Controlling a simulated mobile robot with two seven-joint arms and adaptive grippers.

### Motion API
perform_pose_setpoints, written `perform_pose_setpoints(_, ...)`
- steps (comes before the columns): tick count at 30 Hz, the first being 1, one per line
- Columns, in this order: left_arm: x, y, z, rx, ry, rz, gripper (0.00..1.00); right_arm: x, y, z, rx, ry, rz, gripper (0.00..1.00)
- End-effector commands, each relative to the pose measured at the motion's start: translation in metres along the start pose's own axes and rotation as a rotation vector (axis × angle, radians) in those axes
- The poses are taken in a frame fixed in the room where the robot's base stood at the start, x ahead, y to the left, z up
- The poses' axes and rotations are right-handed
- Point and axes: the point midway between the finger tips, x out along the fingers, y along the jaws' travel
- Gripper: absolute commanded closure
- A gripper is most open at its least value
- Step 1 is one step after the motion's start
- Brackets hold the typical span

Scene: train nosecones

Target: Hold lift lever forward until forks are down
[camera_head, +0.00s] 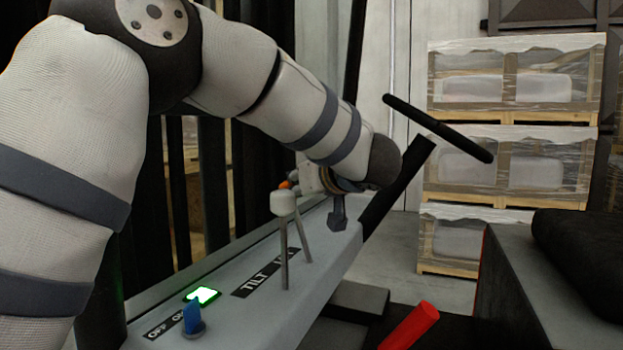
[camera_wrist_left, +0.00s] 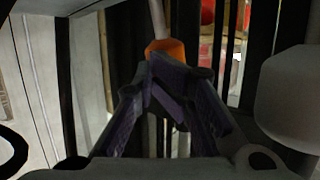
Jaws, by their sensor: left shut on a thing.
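A grey console (camera_head: 325,250) carries two thin metal lever rods, with a label reading TILT and a partly hidden second word (camera_head: 264,276). A pale knob (camera_head: 284,202) tops the nearer rod. The second rod (camera_head: 302,238) leans beside it, and its top is hidden. My left gripper (camera_wrist_left: 170,85) reaches over the console from the left, just behind the pale knob. In the left wrist view its dark fingers close around an orange piece (camera_wrist_left: 164,47), apparently the lift lever's end. In the head view the fingers are mostly hidden. The forks are not visible.
A blue switch (camera_head: 193,318) and lit green button (camera_head: 202,295) sit at the console's near end. A black steering wheel (camera_head: 437,128) stands right of my wrist. A red cylinder (camera_head: 410,326) and dark seat (camera_head: 580,255) are at lower right. Wrapped pallets (camera_head: 510,125) stand behind.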

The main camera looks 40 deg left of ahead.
Motion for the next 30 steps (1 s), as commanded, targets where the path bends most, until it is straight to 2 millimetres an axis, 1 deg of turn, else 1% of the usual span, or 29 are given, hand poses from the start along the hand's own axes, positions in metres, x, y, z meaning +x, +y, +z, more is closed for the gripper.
perform_pose_setpoints(1,0.006,-0.003,0.005,0.007,-0.008,-0.016,1.0,0.001,0.0,0.001,0.0,-0.004,0.0,0.6)
perform_pose_setpoints(14,0.004,-0.003,0.004,0.005,-0.005,-0.014,1.0,0.001,0.0,0.001,0.0,-0.003,0.0,0.6)
perform_pose_setpoints(16,-0.003,0.004,0.006,0.005,-0.003,-0.013,1.0,0.001,0.0,0.001,0.0,-0.003,0.0,0.6)
perform_pose_setpoints(19,-0.022,0.021,0.011,0.004,-0.002,-0.008,1.0,0.001,0.0,0.001,0.0,-0.003,0.0,0.6)
perform_pose_setpoints(22,-0.036,0.033,0.014,0.004,-0.001,-0.006,1.0,0.001,0.0,0.0,0.0,-0.002,0.0,0.6)
perform_pose_setpoints(24,-0.041,0.037,0.014,0.002,0.0,-0.007,1.0,0.0,0.0,0.0,0.0,-0.001,0.0,0.6)
perform_pose_setpoints(28,-0.047,0.038,0.013,0.0,0.0,-0.004,1.0,0.0,0.0,0.0,0.0,0.0,0.0,0.6)
perform_pose_setpoints(30,-0.059,0.038,0.013,0.0,0.001,-0.001,1.0,0.0,0.0,0.0,0.0,0.0,0.0,0.6)
